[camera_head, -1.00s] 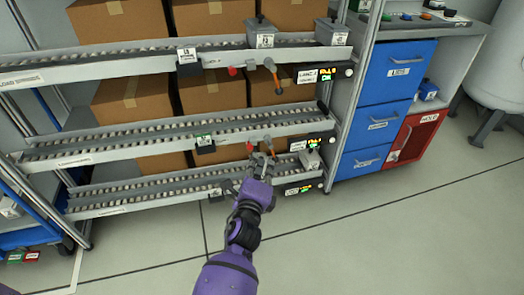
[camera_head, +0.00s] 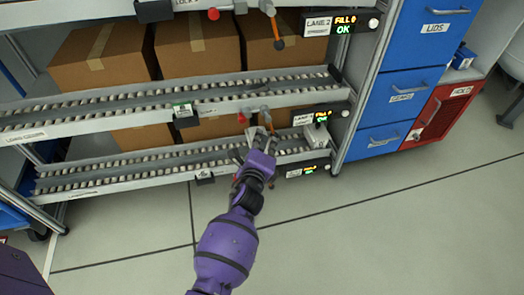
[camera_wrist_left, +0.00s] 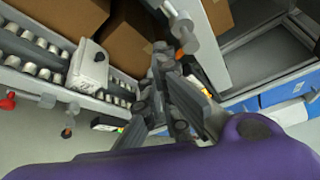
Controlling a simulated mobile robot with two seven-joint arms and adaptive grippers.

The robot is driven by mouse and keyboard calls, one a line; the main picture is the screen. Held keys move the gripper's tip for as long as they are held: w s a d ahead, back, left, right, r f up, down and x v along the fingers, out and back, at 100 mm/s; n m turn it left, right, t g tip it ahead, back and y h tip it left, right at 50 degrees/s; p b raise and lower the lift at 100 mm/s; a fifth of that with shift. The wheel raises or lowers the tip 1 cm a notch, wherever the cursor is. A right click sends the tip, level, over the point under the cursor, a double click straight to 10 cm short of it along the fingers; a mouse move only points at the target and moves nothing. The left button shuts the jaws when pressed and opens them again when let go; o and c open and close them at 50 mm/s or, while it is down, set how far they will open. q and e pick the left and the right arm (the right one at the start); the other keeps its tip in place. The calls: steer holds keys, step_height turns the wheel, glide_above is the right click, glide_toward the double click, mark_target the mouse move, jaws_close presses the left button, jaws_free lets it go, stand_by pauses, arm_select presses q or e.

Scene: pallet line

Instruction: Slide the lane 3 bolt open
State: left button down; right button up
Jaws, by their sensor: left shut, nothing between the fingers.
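Lane 3 is the middle roller rail (camera_head: 150,121) in the head view, with its sign (camera_head: 317,117) at the right end. A red knob (camera_head: 242,117) and an orange-tipped lever (camera_head: 267,117) show on its front edge; I cannot clearly tell the bolt's position. My left gripper (camera_head: 258,137) is shut and empty just below this hardware; whether it touches it is unclear. In the left wrist view the shut fingers (camera_wrist_left: 170,65) point up toward a grey rod with a round end (camera_wrist_left: 183,28). The right gripper is not in view.
Cardboard boxes (camera_head: 197,45) stand behind the rails. Blue drawers (camera_head: 405,95) and a red door (camera_head: 443,105) flank the rack. The floor (camera_head: 380,220) in front is clear.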

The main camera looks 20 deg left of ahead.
arm_select(q)
steer(key=a, duration=0.1)
steer(key=a+r, duration=0.1)
steer(key=w+a, duration=0.1)
steer(key=shift+a+r+p, duration=0.25)
steer(key=shift+a+p, duration=0.05)
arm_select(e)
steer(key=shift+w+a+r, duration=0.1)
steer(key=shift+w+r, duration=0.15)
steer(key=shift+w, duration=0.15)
arm_select(q)
steer(key=s+a, duration=0.1)
steer(key=s+a+p, duration=0.1)
steer(key=a, duration=0.1)
steer(key=s+a, duration=0.1)
steer(key=shift+a+p, duration=0.25)
steer(key=shift+p, duration=0.15)
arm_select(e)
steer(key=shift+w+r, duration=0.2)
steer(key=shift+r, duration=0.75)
